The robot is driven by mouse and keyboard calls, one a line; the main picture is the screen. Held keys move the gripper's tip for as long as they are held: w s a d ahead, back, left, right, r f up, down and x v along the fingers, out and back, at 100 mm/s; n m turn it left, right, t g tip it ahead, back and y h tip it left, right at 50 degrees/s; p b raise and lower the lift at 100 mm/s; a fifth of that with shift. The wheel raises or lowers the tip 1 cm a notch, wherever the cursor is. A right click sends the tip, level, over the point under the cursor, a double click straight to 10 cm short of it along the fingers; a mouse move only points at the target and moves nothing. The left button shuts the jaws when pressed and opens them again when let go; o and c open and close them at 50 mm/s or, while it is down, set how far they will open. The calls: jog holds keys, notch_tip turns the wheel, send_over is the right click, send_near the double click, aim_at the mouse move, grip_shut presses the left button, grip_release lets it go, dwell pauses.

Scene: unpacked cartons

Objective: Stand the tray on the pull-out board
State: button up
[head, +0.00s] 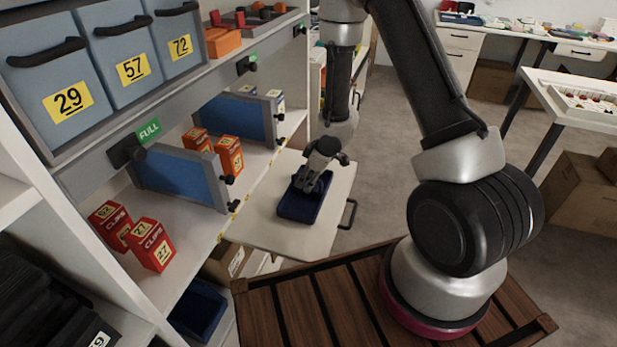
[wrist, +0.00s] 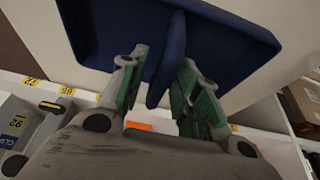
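The dark blue tray (head: 298,209) appears to rest flat on the pale pull-out board (head: 262,234), which sticks out from the shelf. In the wrist view the tray (wrist: 225,40) has a raised blue ridge down its middle. My gripper (head: 310,184) points down over the tray. In the wrist view its green-padded fingers (wrist: 162,62) stand apart, one on each side of the ridge. Gaps show between the ridge and the fingers, so the gripper looks open. My gripper hides part of the tray in the head view.
Red clip boxes (head: 152,245) and blue-fronted dividers (head: 180,178) stand on the shelf left of the board. Grey numbered bins (head: 55,88) are above. Another dark blue tray or bin (head: 198,309) sits low, below the shelf. The board's right part is clear, with a black handle (head: 349,213).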

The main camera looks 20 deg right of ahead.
jog(key=s+d+r+m+t+h, duration=0.1)
jog(key=d+r+m+h, duration=0.1)
jog(key=d+r, duration=0.6)
jog(key=s+d+r+m+t+h, duration=0.15)
jog(key=d+r, duration=0.25)
jog(key=r, duration=0.8)
jog(key=s+d+r+m+t+h, duration=0.1)
jog(key=d+r+m+h, duration=0.1)
jog(key=d+r, duration=0.6)
jog(key=s+r+m+h, duration=0.1)
jog(key=s+r+m, duration=0.2)
jog(key=s+r, duration=0.6)
jog(key=s+a+r+m+g+y, duration=0.1)
jog(key=s+a, duration=0.4)
jog(key=s, duration=0.9)
jog(key=shift+m+g+y, duration=0.45)
jog(key=shift+m+y, duration=0.2)
jog(key=shift+y, duration=0.3)
